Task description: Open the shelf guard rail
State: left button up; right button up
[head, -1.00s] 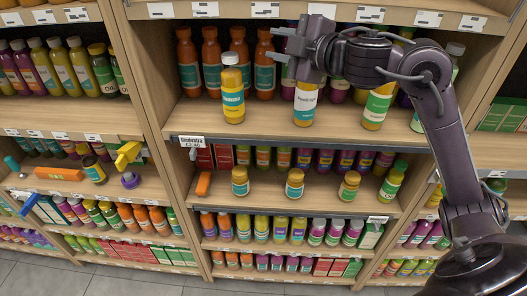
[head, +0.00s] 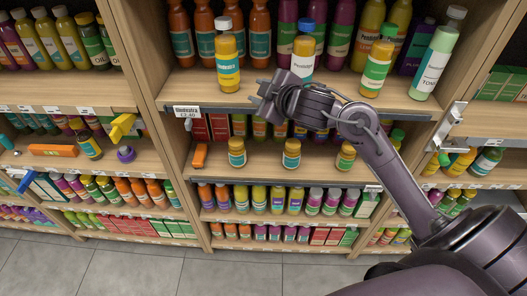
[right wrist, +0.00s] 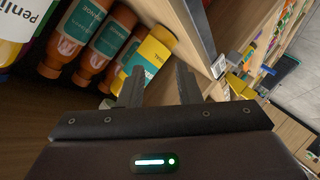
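The shelf guard rail (head: 222,110) appears as a dark grey strip along the front edge of the bottle shelf, with a price tag (head: 187,112) near its left end. My right arm hides part of its middle. My right gripper (head: 258,102) is in front of this shelf edge, left of the middle. In the right wrist view its two fingers (right wrist: 161,87) are apart with nothing between them. The grey shelf edge (right wrist: 193,32) runs just beyond the fingertips there; I cannot tell whether they touch. My left gripper is not in view.
A yellow bottle (head: 228,62) and a white-labelled bottle (head: 303,62) stand near the shelf front, close to the gripper. Small jars (head: 237,152) stand on the shelf below. A metal bracket (head: 447,130) sits at the right upright. The floor (head: 130,268) in front is clear.

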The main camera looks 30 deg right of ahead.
jog(key=s+a+f+m+g, duration=0.1)
jog(key=s+f+m, duration=0.1)
jog(key=f, duration=0.5)
jog(key=s+a+f+m+g+h, duration=0.1)
jog(key=s+f+g, duration=0.1)
jog(key=f, duration=0.6)
jog(key=shift+s+m+g+b, duration=0.3)
jog(key=shift+s+m+b, duration=0.1)
jog(key=shift+s, duration=0.3)
